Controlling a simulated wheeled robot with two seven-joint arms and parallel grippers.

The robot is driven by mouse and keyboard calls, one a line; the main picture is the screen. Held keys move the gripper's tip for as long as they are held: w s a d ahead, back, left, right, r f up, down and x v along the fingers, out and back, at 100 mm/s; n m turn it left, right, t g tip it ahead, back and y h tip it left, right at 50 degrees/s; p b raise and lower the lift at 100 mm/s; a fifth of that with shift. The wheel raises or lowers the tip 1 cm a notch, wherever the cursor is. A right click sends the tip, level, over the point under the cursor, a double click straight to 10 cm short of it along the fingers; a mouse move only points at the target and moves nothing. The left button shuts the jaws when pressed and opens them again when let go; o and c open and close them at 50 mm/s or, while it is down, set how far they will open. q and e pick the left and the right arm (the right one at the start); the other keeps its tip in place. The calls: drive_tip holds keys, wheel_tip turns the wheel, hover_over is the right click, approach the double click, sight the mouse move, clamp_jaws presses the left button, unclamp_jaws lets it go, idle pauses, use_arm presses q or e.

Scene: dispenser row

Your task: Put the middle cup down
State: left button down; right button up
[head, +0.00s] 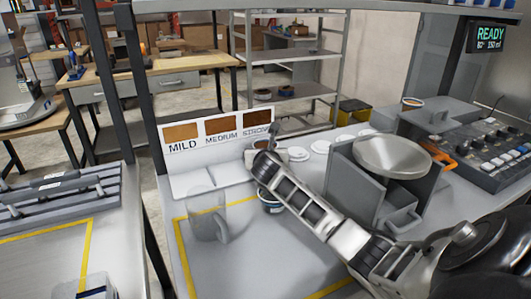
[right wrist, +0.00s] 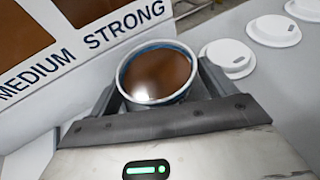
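A cup of brown liquid (right wrist: 158,75) with a blue-edged rim sits upright between the fingers of my right gripper (right wrist: 160,98), which looks closed on its sides. In the head view my right gripper (head: 262,150) is at the back of the grey table, in front of the STRONG panel (head: 252,122); the held cup is mostly hidden there, and I cannot tell whether its base touches the surface. Another cup (head: 270,204) with a dark blue band stands partly hidden under my right arm. My left gripper is not in view.
A clear pitcher (head: 205,218) stands left of my arm. White lids (right wrist: 229,55) lie right of the held cup. A grey stand with a round plate (head: 393,157) and a control panel (head: 490,145) are to the right.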

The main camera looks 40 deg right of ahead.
sight(265, 139)
drive_tip(key=shift+r, duration=0.2)
drive_tip(key=v, duration=1.2)
drive_tip(key=x, duration=1.2)
drive_tip(key=shift+f, duration=0.25)
wheel_tip(265, 139, up, 3)
drive_tip(key=shift+f, duration=0.1)
drive_tip(key=shift+r, duration=0.45)
